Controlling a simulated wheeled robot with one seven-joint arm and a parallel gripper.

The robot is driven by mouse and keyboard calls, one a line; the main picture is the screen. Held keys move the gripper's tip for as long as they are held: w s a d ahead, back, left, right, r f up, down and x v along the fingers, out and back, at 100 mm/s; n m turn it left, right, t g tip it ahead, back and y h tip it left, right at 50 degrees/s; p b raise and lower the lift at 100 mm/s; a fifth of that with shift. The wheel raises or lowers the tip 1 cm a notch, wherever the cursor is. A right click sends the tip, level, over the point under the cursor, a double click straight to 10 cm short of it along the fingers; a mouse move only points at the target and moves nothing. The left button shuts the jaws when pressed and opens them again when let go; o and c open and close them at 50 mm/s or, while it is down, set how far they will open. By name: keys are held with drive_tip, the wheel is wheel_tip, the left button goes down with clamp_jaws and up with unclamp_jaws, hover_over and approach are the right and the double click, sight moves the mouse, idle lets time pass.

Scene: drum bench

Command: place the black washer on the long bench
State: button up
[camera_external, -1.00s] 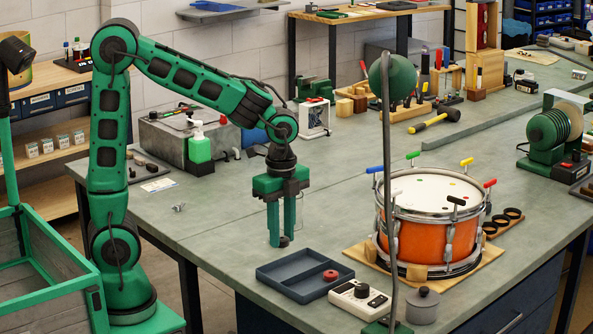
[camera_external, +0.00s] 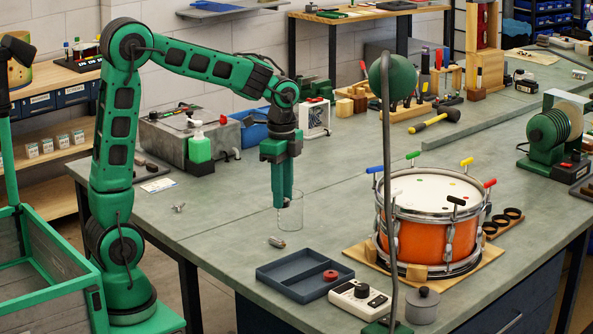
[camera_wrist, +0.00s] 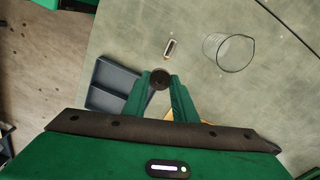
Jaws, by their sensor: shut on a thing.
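The black washer (camera_wrist: 160,79) shows as a dark round disc between my fingertips in the wrist view. My gripper (camera_wrist: 159,80) is shut on it. In the external view my gripper (camera_external: 283,204) points down above the long bench (camera_external: 220,240), its fingers close together; the washer is hard to make out there. The fingers overlap the left side of a clear glass beaker in that view.
The glass beaker (camera_external: 293,212) and a small metal piece (camera_external: 277,242) stand close by. A dark tray (camera_external: 285,283) with a red washer (camera_external: 330,275), a white device (camera_external: 358,299) and an orange drum (camera_external: 425,235) are nearer the front right.

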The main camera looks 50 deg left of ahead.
drive_tip(key=w+a+n, duration=0.4)
drive_tip(key=w+a, duration=0.2)
drive_tip(key=a, duration=0.7)
drive_tip(key=w+a+n, duration=0.4)
drive_tip(key=w+a, duration=0.2)
drive_tip(key=a, duration=0.6)
drive_tip(key=s+a+f+n, duration=0.1)
drive_tip(key=s+a+n, duration=0.15)
drive_tip(key=a, duration=1.15)
drive_tip(key=s+a+f+n, duration=0.1)
drive_tip(key=a+n, duration=0.3)
drive_tip(key=a, duration=1)
hover_over(228, 181)
wheel_tip(228, 181, down, 6)
drive_tip(key=shift+a+f, duration=0.1)
drive_tip(key=shift+f, duration=2.15)
drive_tip(key=shift+f, duration=0.1)
drive_tip(key=o, duration=0.9)
drive_tip(key=shift+o, duration=0.5)
